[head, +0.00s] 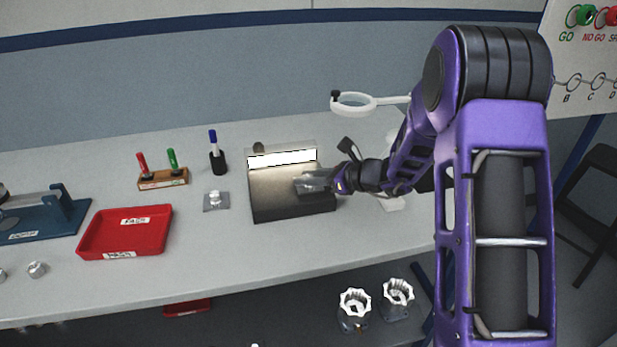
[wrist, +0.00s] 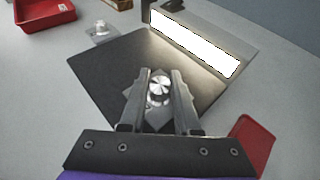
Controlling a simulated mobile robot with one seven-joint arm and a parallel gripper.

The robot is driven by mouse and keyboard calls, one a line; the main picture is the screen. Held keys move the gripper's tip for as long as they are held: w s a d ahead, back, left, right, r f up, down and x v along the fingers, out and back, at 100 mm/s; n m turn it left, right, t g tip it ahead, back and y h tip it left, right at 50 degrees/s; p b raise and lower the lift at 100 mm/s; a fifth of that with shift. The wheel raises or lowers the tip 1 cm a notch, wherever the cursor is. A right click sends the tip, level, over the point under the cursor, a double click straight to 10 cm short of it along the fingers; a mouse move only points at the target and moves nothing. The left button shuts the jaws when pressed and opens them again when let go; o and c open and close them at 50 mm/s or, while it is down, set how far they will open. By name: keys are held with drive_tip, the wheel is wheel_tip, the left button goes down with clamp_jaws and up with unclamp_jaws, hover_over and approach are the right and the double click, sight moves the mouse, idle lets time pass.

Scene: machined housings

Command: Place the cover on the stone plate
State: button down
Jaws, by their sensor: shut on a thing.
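The dark stone plate (head: 275,205) lies on the bench in front of a bright white light panel; it fills the middle of the wrist view (wrist: 112,62). My gripper (head: 308,184) is over the plate's right part. In the wrist view my gripper (wrist: 160,82) is shut on the cover (wrist: 159,92), a shiny round metal knob on a grey, roughly square base. The base's edges show beside the fingers, turned relative to the plate. The fingers hide part of the cover. I cannot tell whether its underside touches the plate.
A similar knobbed metal part (head: 215,200) sits left of the plate. A red labelled tray (head: 125,232), a wooden marker stand (head: 163,178) and a black pen cup (head: 217,162) stand further left. The light panel (head: 282,158) borders the plate's back. Bare bench lies in front.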

drive_tip(key=c, duration=0.6)
unclamp_jaws()
drive_tip(key=shift+r, duration=0.1)
drive_tip(key=shift+d+r+p, duration=0.1)
drive_tip(key=shift+r+p, duration=0.05)
drive_tip(key=shift+p, duration=0.2)
drive_tip(key=p+v, duration=0.1)
drive_tip(key=v, duration=1.1)
